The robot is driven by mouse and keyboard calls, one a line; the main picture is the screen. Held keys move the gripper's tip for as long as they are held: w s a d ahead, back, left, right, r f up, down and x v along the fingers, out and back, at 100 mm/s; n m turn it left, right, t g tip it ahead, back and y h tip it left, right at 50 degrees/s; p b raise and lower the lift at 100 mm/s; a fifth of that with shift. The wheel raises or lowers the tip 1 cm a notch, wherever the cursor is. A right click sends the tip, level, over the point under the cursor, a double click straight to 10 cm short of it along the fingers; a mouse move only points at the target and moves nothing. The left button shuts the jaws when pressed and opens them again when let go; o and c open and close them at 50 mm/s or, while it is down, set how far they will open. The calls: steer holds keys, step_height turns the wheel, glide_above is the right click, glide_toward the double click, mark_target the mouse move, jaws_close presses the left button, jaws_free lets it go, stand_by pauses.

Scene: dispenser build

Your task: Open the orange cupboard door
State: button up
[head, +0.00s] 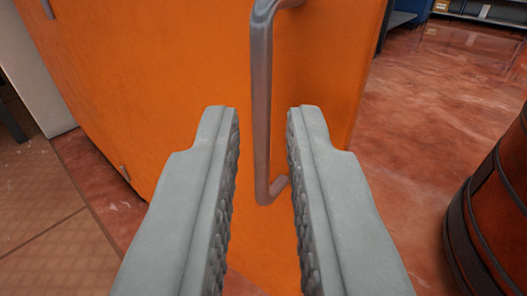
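The orange cupboard door (160,70) fills the left and middle of the head view. It stands at an angle, and I cannot tell whether it is shut or ajar. A grey metal bar handle (261,100) runs up and down on it near its right edge. The lower end of the handle bends back toward the door. My gripper (264,112) is open, with one ridged grey finger on each side of the handle in the picture. The lower handle shows between the fingers. I see no contact, and the depth between fingers and handle is hard to judge.
A brown barrel with dark hoops (490,215) stands at the right edge. Reddish, glossy floor (430,110) lies open between it and the door. Tiled floor (40,215) shows at the lower left. Blue shelving (412,12) stands at the back right.

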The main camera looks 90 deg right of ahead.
steer(key=a, duration=0.9)
steer(key=shift+s+a, duration=0.25)
steer(key=shift+a, duration=0.15)
